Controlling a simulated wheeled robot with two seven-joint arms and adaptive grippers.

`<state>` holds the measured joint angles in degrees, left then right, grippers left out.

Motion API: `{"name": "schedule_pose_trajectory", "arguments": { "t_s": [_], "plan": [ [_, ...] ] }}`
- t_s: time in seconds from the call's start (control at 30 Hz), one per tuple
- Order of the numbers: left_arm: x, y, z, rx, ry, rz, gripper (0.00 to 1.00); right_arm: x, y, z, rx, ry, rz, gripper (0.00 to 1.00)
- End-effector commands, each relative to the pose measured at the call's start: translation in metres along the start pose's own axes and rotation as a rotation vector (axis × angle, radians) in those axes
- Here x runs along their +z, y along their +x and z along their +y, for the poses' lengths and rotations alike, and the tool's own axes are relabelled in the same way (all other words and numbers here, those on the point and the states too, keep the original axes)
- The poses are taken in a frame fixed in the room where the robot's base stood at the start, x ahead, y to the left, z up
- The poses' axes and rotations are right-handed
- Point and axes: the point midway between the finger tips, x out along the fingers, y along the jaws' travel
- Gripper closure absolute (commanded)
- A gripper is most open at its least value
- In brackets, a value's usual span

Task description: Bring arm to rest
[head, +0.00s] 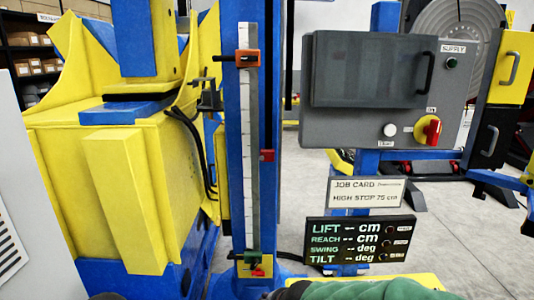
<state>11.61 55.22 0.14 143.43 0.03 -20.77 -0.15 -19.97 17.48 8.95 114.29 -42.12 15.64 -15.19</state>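The tilting positioner's yellow body (160,190) fills the left, beside a blue column (233,170) with a pale vertical scale (246,130). An orange clamp-like stop (247,58) sits near the scale's top, and a small red block (267,155) sits on the column lower down. A display (360,240) lists LIFT, REACH, SWING and TILT with dashes for values. A job card (366,193) reads HIGH STOP 75 cm. A grey control cabinet (330,128) carries a red knob on yellow (428,130). Neither of my grippers is in view.
A green and dark rounded shape (360,289) shows at the bottom edge; I cannot tell what it is. Shelves with boxes (30,50) stand at the far left. A large grey disc (450,30) stands behind the cabinet. Grey floor (460,240) is open at lower right.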

Motion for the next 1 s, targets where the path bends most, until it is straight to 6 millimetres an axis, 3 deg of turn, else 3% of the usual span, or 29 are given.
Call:
{"name": "schedule_pose_trajectory", "arguments": {
  "t_s": [0.03,0.1,0.3,0.43,0.6,0.7,0.8,1.0],
  "plan": [
    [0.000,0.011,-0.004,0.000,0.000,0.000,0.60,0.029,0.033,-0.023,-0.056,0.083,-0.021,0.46],
    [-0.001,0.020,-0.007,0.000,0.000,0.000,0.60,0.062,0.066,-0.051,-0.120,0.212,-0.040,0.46],
    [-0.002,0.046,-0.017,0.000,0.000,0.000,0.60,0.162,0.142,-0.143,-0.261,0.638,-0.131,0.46],
    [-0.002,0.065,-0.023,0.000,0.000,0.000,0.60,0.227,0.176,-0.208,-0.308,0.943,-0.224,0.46],
    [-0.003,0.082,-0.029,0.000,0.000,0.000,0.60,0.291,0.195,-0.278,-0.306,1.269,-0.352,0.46],
    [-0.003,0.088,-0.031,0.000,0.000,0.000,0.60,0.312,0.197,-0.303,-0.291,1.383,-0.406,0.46],
    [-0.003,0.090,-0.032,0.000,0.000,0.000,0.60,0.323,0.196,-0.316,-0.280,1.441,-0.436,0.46],
    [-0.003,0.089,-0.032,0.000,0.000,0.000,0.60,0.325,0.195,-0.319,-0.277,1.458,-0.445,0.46]
  ]
}}
